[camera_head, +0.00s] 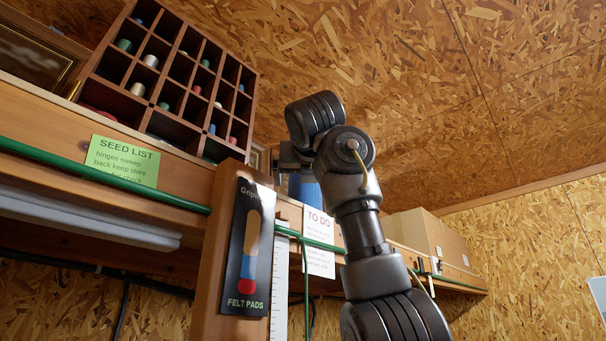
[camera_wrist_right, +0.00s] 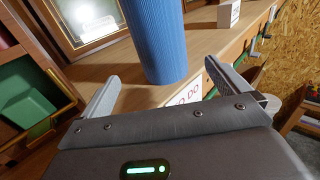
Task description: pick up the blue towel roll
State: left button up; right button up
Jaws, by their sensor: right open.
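The blue towel roll (camera_wrist_right: 156,40) stands upright on the wooden shelf in the right wrist view, its top cut off by the frame. In the head view a part of the roll (camera_head: 311,193) shows behind my right arm, which hides the rest. My right gripper (camera_wrist_right: 164,84) is open and empty, with one finger to each side of the roll in the picture. I see no finger touching it; how deep the roll sits between the fingers is unclear. My left gripper is not in view.
A cubbyhole rack (camera_head: 170,75) of spools stands on the shelf (camera_head: 40,112) at left. Cardboard boxes (camera_head: 428,232) stand at right. A picture frame (camera_wrist_right: 88,22) stands behind the roll, and a green box (camera_wrist_right: 28,92) is at left. A small white box (camera_wrist_right: 228,14) is beyond.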

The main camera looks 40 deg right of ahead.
aim_at(304, 191)
jog(key=p+x, duration=0.2)
jog(key=x, duration=0.3)
jog(key=shift+w, duration=0.15)
jog(key=shift+w+d+f, duration=0.1)
jog(key=shift+w+d, duration=0.1)
jog(key=shift+w, duration=0.15)
jog(key=shift+d, duration=0.1)
jog(key=d+p, duration=0.1)
jog(key=w+r+p, duration=0.1)
jog(key=p, duration=0.1)
jog(key=shift+w+d, duration=0.2)
jog(key=shift+d, duration=0.2)
jog(key=shift+f+p+x, duration=0.25)
jog(key=shift+p+x, duration=0.2)
jog(key=shift+x, duration=0.7)
jog(key=shift+w+d+f, duration=0.2)
jog(key=shift+w, duration=0.05)
jog(key=shift+s+a, duration=0.1)
jog(key=shift+s+a+r, duration=0.15)
jog(key=shift+s+a, duration=0.05)
jog(key=shift+s, duration=0.05)
jog(key=c, duration=0.4)
jog(key=shift+w, duration=0.1)
jog(key=c, duration=0.8)
